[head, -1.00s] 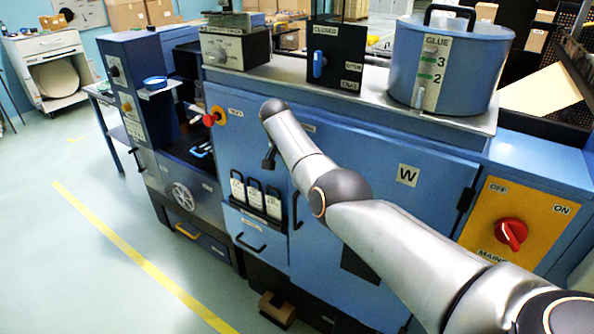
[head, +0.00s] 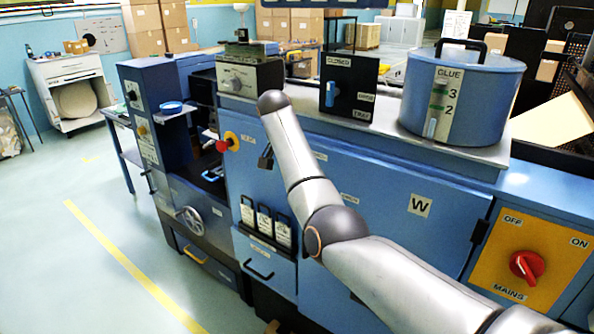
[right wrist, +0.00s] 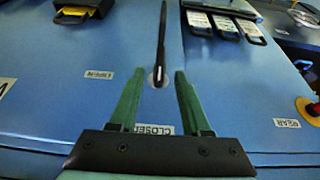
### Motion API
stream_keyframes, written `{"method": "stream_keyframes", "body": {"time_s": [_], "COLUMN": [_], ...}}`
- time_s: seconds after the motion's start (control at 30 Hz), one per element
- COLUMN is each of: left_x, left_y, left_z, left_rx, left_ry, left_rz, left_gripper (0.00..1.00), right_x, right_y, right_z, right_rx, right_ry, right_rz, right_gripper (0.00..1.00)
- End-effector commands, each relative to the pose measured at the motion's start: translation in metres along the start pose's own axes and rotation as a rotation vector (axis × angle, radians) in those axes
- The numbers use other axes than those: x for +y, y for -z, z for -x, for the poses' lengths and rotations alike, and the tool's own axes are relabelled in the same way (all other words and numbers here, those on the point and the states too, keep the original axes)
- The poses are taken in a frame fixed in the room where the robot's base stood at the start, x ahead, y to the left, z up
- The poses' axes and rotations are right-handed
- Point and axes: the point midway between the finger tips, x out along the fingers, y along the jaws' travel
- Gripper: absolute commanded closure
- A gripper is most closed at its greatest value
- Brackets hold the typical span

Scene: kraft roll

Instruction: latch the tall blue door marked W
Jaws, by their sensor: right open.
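The blue door marked W (head: 385,232) looks flush with the cabinet front in the head view; my right arm hides much of its left side. In the right wrist view, turned upside down, a long thin black bar (right wrist: 161,35) ends at a small round pale mount on the blue front. My right gripper (right wrist: 158,73) is open, its green fingers on either side of that end, with no clear contact. A CLOSED label (right wrist: 153,129) lies between the finger bases. My right gripper is mostly hidden in the head view. My left gripper is not in view.
A black CLOSED/OPEN switch panel (head: 347,92) and a glue pot (head: 460,100) stand on top. The mains switch (head: 526,265) is at right. Floor at left is clear.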

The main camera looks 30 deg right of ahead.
Motion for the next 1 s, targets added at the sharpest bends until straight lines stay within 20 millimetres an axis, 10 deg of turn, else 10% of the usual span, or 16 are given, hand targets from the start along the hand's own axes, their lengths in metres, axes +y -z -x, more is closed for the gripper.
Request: {"method": "stream_keyframes", "body": {"time_s": [0.43,1.0], "left_x": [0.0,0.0], "left_y": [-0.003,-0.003], "left_z": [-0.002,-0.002], "left_rx": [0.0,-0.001], "left_ry": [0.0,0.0], "left_rz": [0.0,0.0], "left_gripper": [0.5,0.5], "right_x": [0.0,0.006], "right_y": [0.0,-0.01], "right_z": [0.028,-0.001], "right_rx": [-0.001,0.003], "right_ry": [-0.001,-0.002], "right_rz": [0.0,0.039], "right_gripper": [0.53,0.53]}}
